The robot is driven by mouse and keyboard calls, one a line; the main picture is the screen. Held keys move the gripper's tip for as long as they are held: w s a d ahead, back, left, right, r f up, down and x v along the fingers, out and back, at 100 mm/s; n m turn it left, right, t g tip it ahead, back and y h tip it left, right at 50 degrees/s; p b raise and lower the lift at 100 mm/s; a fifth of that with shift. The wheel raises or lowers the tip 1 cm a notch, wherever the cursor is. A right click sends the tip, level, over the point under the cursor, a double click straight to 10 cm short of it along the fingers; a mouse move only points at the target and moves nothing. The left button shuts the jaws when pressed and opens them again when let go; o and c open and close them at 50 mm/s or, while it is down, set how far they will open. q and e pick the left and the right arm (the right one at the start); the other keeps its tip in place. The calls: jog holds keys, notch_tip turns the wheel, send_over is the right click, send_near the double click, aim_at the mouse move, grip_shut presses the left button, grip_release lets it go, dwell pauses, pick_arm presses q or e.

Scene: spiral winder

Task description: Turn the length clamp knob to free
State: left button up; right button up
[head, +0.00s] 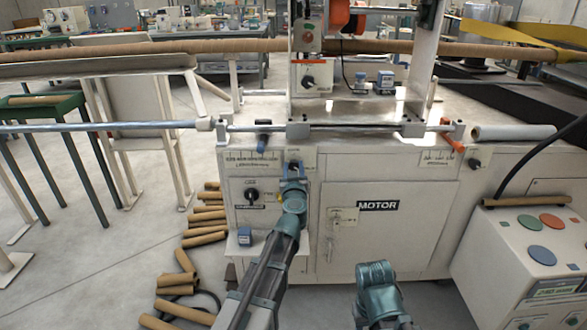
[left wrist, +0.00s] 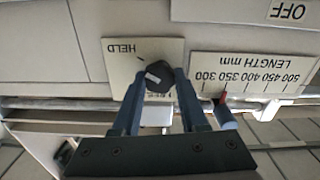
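The length clamp knob (left wrist: 160,77) is a small dark knob with a white mark, on a pale plate (left wrist: 122,58) in the left wrist view. That view is upside down; the plate reads HELD, and its other word is partly hidden behind the knob and fingers. My left gripper (left wrist: 160,82) has one finger on each side of the knob, with the tips close to its sides; I cannot tell whether they touch. In the head view my left gripper (head: 293,184) is at the machine's front panel, just below the knob (head: 294,166). My right gripper (head: 376,272) is low in front, its fingers unclear.
A length scale plate (left wrist: 255,75) and a blue handle with a red tip (left wrist: 225,115) are beside the knob. Another black knob (head: 252,195) is lower left on the panel. A MOTOR door (head: 400,235) is right, a button box (head: 530,250) far right. Cardboard tubes (head: 203,238) lie on the floor.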

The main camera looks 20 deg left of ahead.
pick_arm(q)
grip_shut()
jog(key=shift+n, duration=0.3)
jog(key=n, duration=1)
jog(key=shift+a+n, duration=0.1)
jog(key=shift+n, duration=0.3)
jog(key=n, duration=0.6)
jog(key=shift+f, duration=0.15)
jog(key=n, duration=0.6)
jog(key=shift+s+n, duration=0.1)
jog(key=shift+n, duration=0.3)
